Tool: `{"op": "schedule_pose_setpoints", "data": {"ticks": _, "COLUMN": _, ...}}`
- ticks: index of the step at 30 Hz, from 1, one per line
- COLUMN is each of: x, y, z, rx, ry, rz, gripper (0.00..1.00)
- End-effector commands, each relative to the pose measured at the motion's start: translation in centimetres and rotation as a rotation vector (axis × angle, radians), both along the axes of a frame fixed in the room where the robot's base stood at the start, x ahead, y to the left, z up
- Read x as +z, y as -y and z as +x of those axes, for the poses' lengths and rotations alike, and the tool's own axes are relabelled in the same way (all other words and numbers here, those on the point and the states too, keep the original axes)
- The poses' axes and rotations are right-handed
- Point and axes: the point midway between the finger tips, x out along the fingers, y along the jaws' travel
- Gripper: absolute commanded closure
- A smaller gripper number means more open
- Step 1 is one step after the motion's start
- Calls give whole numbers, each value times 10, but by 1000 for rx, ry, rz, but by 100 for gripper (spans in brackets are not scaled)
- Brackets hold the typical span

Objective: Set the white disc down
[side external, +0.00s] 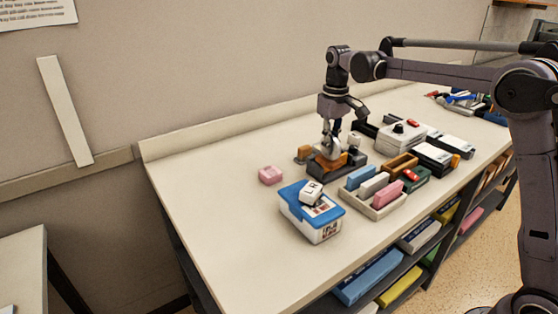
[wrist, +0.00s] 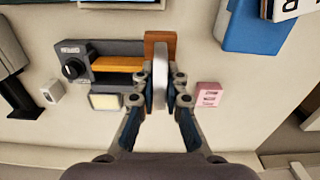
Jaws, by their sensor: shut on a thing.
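The white disc (wrist: 160,66) stands on edge between the fingers of my gripper (wrist: 160,90) in the wrist view. My gripper is shut on it. In the side view, the disc (side external: 330,152) shows as a pale round below my gripper (side external: 332,138), low over a dark grey device (side external: 350,168) with orange-brown parts. The wrist view shows this device's black knob (wrist: 72,68), orange bar (wrist: 118,64) and a brown block (wrist: 159,40) by the disc's far end. I cannot tell whether the disc touches the device.
A pink block (side external: 270,174) lies left of the device. A tray (side external: 372,211) of coloured blocks stands to the right. The table's left front is clear.

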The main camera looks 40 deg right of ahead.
Motion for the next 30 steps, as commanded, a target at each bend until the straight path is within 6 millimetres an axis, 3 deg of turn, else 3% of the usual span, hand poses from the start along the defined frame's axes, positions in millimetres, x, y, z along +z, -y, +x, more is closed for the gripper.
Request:
{"op": "schedule_pose_setpoints", "data": {"ticks": 8, "x": 7, "y": -82, "z": -9, "rx": 309, "ry": 0, "rz": 1, "gripper": 100}}
{"op": "schedule_pose_setpoints", "data": {"ticks": 17, "x": 14, "y": -171, "z": -35, "rx": 689, "ry": 0, "rz": 0, "gripper": 100}}
{"op": "schedule_pose_setpoints", "data": {"ticks": 30, "x": 24, "y": -292, "z": -103, "rx": 1270, "ry": -1, "rz": 0, "gripper": 100}}
